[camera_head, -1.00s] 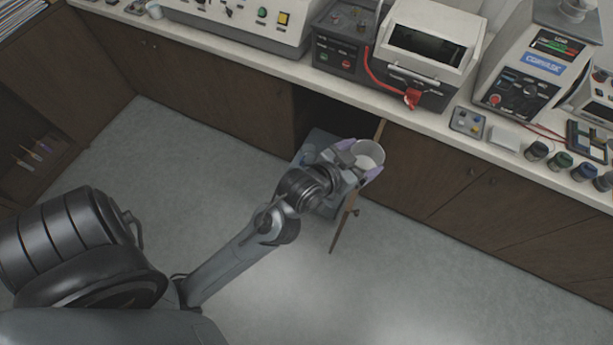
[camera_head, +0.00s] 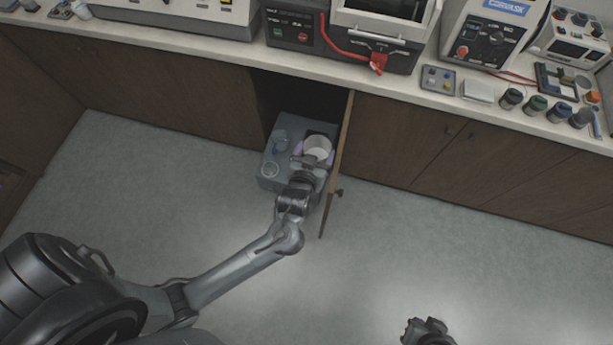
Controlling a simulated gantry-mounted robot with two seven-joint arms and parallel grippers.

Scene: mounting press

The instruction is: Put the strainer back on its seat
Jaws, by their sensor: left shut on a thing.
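My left gripper (camera_head: 312,161) is shut on the strainer (camera_head: 318,147), a white round cup. It holds the strainer over the right part of a grey tank (camera_head: 268,182) in the open cabinet bay. A dark square opening (camera_head: 321,131) in the tank's top shows just behind the strainer. I cannot tell whether the strainer touches the tank, and the gripper hides part of it. My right gripper (camera_head: 427,328) shows only partly at the bottom edge, far from the tank; its jaws are unclear.
An open cabinet door (camera_head: 340,165) stands close to the right of the strainer and gripper. On the tank's top are a pale ring (camera_head: 269,170) and a bluish fitting (camera_head: 281,138). The countertop (camera_head: 235,58) overhangs behind. The floor (camera_head: 160,185) in front is clear.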

